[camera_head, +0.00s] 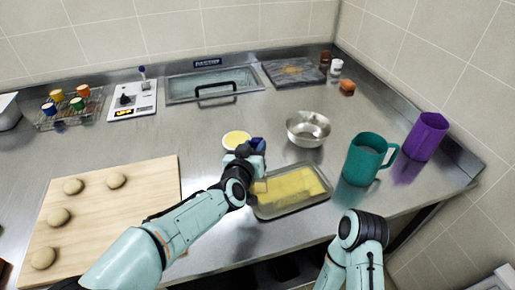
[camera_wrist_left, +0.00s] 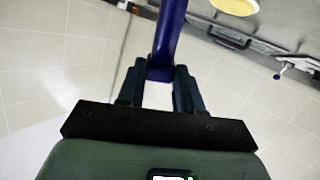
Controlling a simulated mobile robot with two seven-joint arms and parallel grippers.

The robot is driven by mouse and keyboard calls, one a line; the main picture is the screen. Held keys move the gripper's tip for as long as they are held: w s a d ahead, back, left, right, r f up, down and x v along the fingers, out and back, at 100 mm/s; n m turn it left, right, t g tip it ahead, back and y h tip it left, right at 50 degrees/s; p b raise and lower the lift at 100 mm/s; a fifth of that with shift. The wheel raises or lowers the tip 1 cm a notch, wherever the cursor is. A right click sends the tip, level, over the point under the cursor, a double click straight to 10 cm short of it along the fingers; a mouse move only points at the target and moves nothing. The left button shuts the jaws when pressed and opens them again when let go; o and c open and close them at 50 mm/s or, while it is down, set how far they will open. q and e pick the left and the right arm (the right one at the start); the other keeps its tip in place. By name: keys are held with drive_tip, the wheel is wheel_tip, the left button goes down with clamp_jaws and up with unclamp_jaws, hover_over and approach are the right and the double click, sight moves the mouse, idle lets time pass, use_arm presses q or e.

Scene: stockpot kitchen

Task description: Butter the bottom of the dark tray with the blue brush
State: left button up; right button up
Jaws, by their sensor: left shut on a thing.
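The dark tray (camera_head: 297,208) lies on the steel counter in front of me, its bottom largely covered with yellow patches. My left gripper (camera_head: 251,153) is above the counter at the tray's back left. In the left wrist view, its fingers (camera_wrist_left: 159,88) are shut on the handle of the blue brush (camera_wrist_left: 168,42). In the head view only a bit of the blue brush (camera_head: 258,144) shows; its bristles are hidden. A small dish of yellow butter (camera_head: 236,139) sits just behind the gripper. My right gripper is out of view.
A steel bowl (camera_head: 308,129) stands behind the tray. A teal jug (camera_head: 363,160) and a purple jug (camera_head: 427,137) stand to the right. A wooden board (camera_head: 120,215) with several dough balls lies left. The counter behind the butter dish is clear.

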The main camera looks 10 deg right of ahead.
use_arm(q)
drive_tip(key=shift+w+d+p, duration=0.2)
drive_tip(key=shift+w+p, duration=0.35)
drive_tip(key=shift+w, duration=0.3)
drive_tip(key=shift+d+p, duration=0.8)
drive_tip(key=shift+d, duration=0.15)
drive_tip(key=shift+w+d+f+p, duration=0.1)
drive_tip(key=shift+w+d+p, duration=0.1)
drive_tip(key=shift+d+p, duration=0.45)
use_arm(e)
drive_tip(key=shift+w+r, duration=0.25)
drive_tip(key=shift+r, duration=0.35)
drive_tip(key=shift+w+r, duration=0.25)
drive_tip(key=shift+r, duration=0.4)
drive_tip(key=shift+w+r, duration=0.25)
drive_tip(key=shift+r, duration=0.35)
